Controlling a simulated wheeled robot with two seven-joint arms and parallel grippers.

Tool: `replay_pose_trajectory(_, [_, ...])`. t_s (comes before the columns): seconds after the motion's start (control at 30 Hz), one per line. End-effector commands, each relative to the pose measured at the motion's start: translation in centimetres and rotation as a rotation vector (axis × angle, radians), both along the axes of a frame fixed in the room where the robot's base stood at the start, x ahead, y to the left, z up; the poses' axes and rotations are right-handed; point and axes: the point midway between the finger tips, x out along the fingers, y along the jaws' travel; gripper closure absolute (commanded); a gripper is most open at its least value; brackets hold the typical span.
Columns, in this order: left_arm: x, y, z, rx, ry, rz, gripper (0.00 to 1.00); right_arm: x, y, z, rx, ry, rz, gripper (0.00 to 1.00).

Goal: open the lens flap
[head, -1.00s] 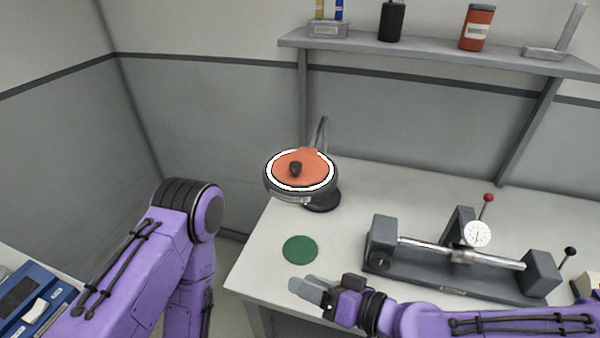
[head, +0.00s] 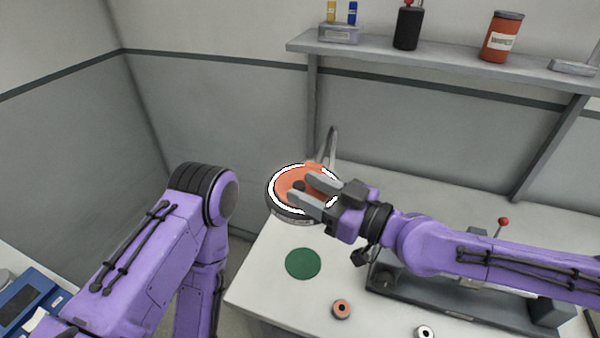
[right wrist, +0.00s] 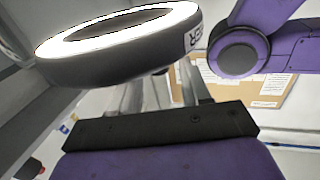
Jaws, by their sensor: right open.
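The orange lens flap (head: 288,179) lies over the lens of a round magnifier lamp (head: 287,212), inside its glowing white ring. A small dark knob shows on the flap. My right gripper (head: 299,188) is open, its two fingers over the flap in the head view, one on each side of the knob. Contact cannot be told. In the right wrist view the lamp's ring (right wrist: 120,50) is close and partly covers the fingers (right wrist: 150,95); the flap is hidden there. My left arm is at the left, its gripper out of view.
A green disc (head: 303,263) lies on the bench (head: 262,275) below the lamp. An orange-topped ring (head: 342,309) and a white one (head: 425,332) lie near the front. A grey bench fixture (head: 440,300) is partly behind my right arm. A shelf (head: 440,65) holds containers.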

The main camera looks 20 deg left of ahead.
Motion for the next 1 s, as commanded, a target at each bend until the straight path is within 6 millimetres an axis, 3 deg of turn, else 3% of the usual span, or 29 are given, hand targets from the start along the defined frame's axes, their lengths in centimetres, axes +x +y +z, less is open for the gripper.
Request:
replay_pose_trajectory(0.2, [0.0, 0.0, 1.2, 0.0, 0.0, 0.0, 0.52, 0.8, 2.4, 0.0, -0.001, 0.001, -0.003, 0.53])
replay_pose_trajectory(0.47, [0.0, 0.0, 1.1, 0.0, 0.0, 0.0, 0.52, 0.9, 2.6, -0.1, 0.001, 0.002, -0.004, 0.53])
replay_pose_trajectory(0.6, [0.0, 0.0, 1.1, 0.0, 0.0, 0.0, 0.52, 0.9, 2.5, -0.1, 0.001, 0.002, -0.005, 0.95])
replay_pose_trajectory(0.63, [0.0, 0.0, 1.1, 0.0, 0.0, 0.0, 0.52, 0.9, 2.5, -0.1, 0.001, 0.002, -0.005, 1.0])
replay_pose_trajectory(1.0, [0.0, 0.0, 1.8, 0.0, 0.0, 0.0, 0.52, 1.3, 1.5, 0.6, 0.002, 0.041, -0.027, 1.0])
